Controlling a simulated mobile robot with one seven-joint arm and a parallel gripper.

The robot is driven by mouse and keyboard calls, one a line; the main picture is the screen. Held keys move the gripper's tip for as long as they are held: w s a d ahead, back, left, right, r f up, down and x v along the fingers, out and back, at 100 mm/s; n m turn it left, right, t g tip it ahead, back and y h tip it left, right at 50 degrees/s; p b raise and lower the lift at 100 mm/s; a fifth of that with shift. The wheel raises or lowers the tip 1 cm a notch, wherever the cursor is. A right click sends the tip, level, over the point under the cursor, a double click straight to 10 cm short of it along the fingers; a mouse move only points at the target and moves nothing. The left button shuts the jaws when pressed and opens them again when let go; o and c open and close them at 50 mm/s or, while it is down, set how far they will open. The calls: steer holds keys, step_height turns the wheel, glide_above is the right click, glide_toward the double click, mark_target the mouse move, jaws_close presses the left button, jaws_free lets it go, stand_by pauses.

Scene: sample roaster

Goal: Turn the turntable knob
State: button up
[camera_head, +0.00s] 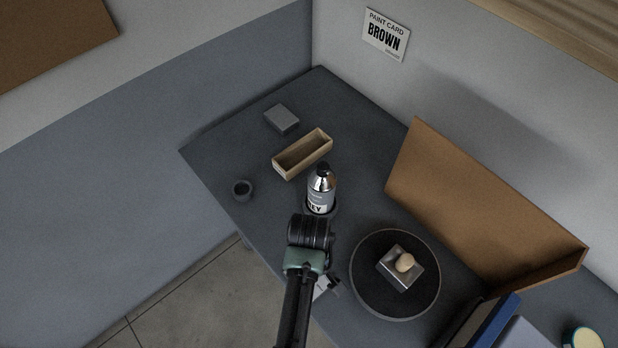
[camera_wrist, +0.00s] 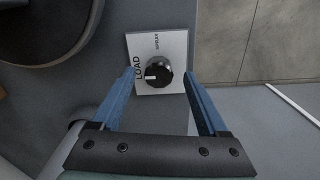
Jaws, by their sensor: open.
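The turntable knob (camera_wrist: 158,72) is a round black knob with a white mark that points left, towards the word LOAD. The turntable (camera_head: 364,296) is a dark round disc bearing a metal tray (camera_head: 398,281) with a tan rounded piece (camera_head: 405,262). In the head view my arm largely hides the knob.
A labelled bottle (camera_head: 321,190) stands just beyond my arm. A brown panel (camera_head: 470,205) stands behind the turntable. Dark and blue upright items (camera_head: 492,322) are at front right.

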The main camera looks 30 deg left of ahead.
steer(key=shift+w+f, duration=0.1)
steer(key=shift+f, duration=0.45)
jaws_close()
